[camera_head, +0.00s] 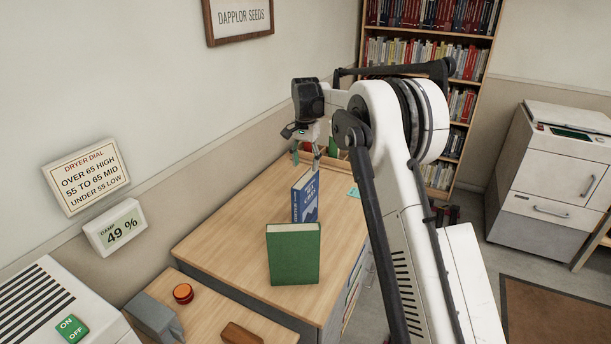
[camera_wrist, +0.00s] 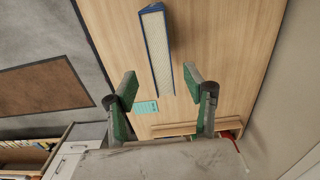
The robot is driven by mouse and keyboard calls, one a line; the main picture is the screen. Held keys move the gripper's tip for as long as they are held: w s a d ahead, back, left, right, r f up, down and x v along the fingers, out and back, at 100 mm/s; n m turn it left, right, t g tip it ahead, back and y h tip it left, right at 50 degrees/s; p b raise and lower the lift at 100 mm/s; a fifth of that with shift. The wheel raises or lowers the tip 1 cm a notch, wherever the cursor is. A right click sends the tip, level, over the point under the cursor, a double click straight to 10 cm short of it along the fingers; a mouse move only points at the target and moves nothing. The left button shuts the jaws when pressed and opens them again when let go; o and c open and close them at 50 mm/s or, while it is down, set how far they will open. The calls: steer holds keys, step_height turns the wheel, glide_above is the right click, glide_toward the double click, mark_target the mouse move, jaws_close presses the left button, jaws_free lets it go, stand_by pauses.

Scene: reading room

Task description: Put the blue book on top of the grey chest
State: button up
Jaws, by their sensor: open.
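The blue book (camera_head: 306,196) stands upright on a wood-topped unit (camera_head: 225,235), behind the green book. In the wrist view the blue book (camera_wrist: 156,45) shows its pale page edge from above, just beyond and between the fingers. My gripper (camera_head: 307,160) is open and empty, above and slightly behind the book in the head view. Its two fingers (camera_wrist: 160,84) are spread apart in the wrist view, with nothing held. I cannot tell for certain which piece is the grey chest; a pale grey cabinet (camera_head: 550,175) with handled fronts stands at the right.
A green book (camera_head: 294,255) stands upright near the front of the same top. A wooden tray edge (camera_wrist: 180,128) and a turquoise card (camera_wrist: 146,107) lie near my fingers. A wall is at the left, a bookcase (camera_head: 428,48) behind. Floor (camera_head: 470,215) lies between unit and cabinet.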

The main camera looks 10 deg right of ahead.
steer(key=shift+r, duration=0.65)
steer(key=s+r+n+t, duration=0.2)
steer(key=s+r, duration=0.6)
steer(key=s, duration=0.4)
steer(key=s+r+n+t, duration=0.2)
steer(key=s+r, duration=0.6)
steer(key=s, duration=0.4)
steer(key=s+f+n+t, duration=0.1)
steer(key=s+f, duration=0.3)
steer(key=s, duration=0.9)
steer(key=s+f+n+t, duration=0.2)
steer(key=s+f, duration=0.3)
steer(key=s, duration=0.8)
steer(key=shift+s+f+n, duration=0.15)
steer(key=shift+s+n, duration=0.25)
step_height(320, 180, down, 7)
steer(key=b, duration=0.7)
